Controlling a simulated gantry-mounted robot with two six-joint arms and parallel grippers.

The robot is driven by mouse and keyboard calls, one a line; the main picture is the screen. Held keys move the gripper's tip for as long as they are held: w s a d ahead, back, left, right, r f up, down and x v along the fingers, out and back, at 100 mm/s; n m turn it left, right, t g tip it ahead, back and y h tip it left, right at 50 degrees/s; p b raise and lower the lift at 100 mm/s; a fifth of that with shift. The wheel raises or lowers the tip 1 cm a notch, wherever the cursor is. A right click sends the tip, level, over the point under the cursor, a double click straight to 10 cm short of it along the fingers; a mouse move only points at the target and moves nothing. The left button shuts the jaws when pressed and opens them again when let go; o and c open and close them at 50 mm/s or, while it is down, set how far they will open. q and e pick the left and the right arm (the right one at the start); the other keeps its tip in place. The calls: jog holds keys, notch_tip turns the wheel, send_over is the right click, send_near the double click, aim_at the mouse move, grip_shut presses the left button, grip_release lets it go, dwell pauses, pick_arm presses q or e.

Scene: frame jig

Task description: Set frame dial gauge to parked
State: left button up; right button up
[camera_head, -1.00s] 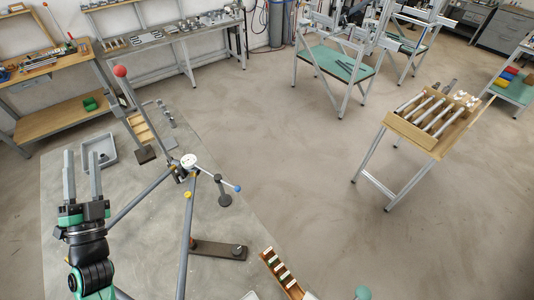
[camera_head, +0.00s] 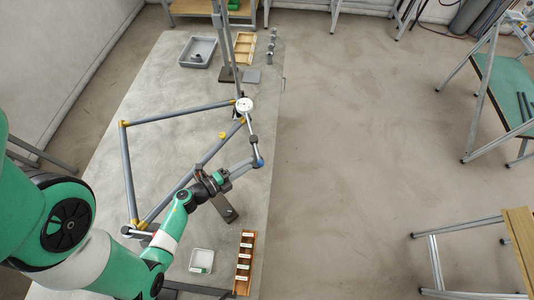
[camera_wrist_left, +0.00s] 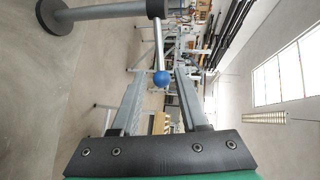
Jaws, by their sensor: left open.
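The dial gauge (camera_head: 245,104) has a round white face and sits at the upper right corner of the grey tube frame (camera_head: 126,165). A thin arm runs from it toward the front and ends in a blue ball (camera_head: 259,162). The ball also shows in the left wrist view (camera_wrist_left: 161,78). My left gripper (camera_head: 250,164) is open, with its fingers pointing at the ball. In the wrist view the ball appears between the fingertips; contact cannot be told. A post with a dark round base (camera_wrist_left: 60,17) stands close by. My right gripper is out of view.
A grey tray (camera_head: 198,52) and wooden tray (camera_head: 244,48) lie at the back of the grey mat. A white tray (camera_head: 202,260) and a wooden slotted rack (camera_head: 244,262) lie at the front. The floor to the right is open up to a wooden-topped stand (camera_head: 520,240).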

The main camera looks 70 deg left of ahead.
pick_arm(q)
jog(key=b+x, duration=0.1)
jog(key=x, duration=0.8)
jog(key=shift+b, duration=0.35)
grip_shut()
jog(key=shift+r, duration=0.15)
dwell(0.6)
